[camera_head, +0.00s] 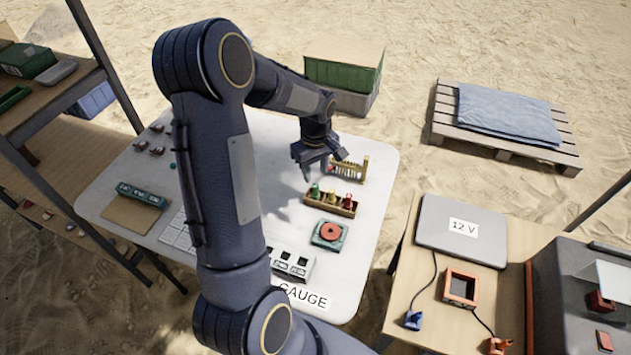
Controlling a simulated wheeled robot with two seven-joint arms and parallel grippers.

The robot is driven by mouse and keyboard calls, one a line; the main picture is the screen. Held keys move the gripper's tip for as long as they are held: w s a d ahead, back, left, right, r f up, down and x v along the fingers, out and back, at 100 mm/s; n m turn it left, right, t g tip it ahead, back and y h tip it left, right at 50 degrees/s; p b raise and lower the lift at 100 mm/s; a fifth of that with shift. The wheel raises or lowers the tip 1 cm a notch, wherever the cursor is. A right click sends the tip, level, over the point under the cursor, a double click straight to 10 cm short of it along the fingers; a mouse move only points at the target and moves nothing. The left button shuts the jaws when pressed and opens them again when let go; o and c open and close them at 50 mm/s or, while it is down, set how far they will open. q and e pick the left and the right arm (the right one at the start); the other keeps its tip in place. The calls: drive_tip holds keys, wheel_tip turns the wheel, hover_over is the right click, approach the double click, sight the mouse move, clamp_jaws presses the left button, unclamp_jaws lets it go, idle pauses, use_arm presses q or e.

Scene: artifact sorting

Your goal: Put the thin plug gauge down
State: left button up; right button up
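My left gripper (324,166) is above the far part of the white table, its fingers apart. No gauge shows clearly between them. A small wooden tray (318,204) just in front of the gripper holds plug gauges with a green handle (315,190), a yellow handle (331,197) and a red handle (348,199). I cannot tell which is the thin one. A small slotted wooden rack (355,170) stands just right of the gripper, with a small red spot at its left end, partly hidden by the fingers. My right gripper is out of view.
The white table (377,160) also bears a green device with a red disc (330,233), a white block with dark openings (290,263) and a GAUGE label (305,296). A side table with a grey 12 V case (461,229) stands right. Shelving (60,95) stands left.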

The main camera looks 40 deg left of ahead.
sight(315, 185)
use_arm(q)
drive_tip(key=s+d+r+m+t+h, duration=0.1)
drive_tip(key=s+d+r+m+t, duration=0.15)
drive_tip(key=s+d+r, duration=0.35)
drive_tip(key=s+d+r+m+t+h, duration=0.15)
drive_tip(key=s+r+m, duration=0.25)
drive_tip(key=r, duration=0.4)
drive_tip(key=s+d+m+t+h, duration=0.1)
drive_tip(key=s+d+m, duration=0.5)
drive_tip(key=s+d, duration=0.2)
drive_tip(key=shift+s+d+r+t, duration=0.3)
drive_tip(key=shift+s+d+r, duration=0.1)
drive_tip(key=shift+s, duration=0.7)
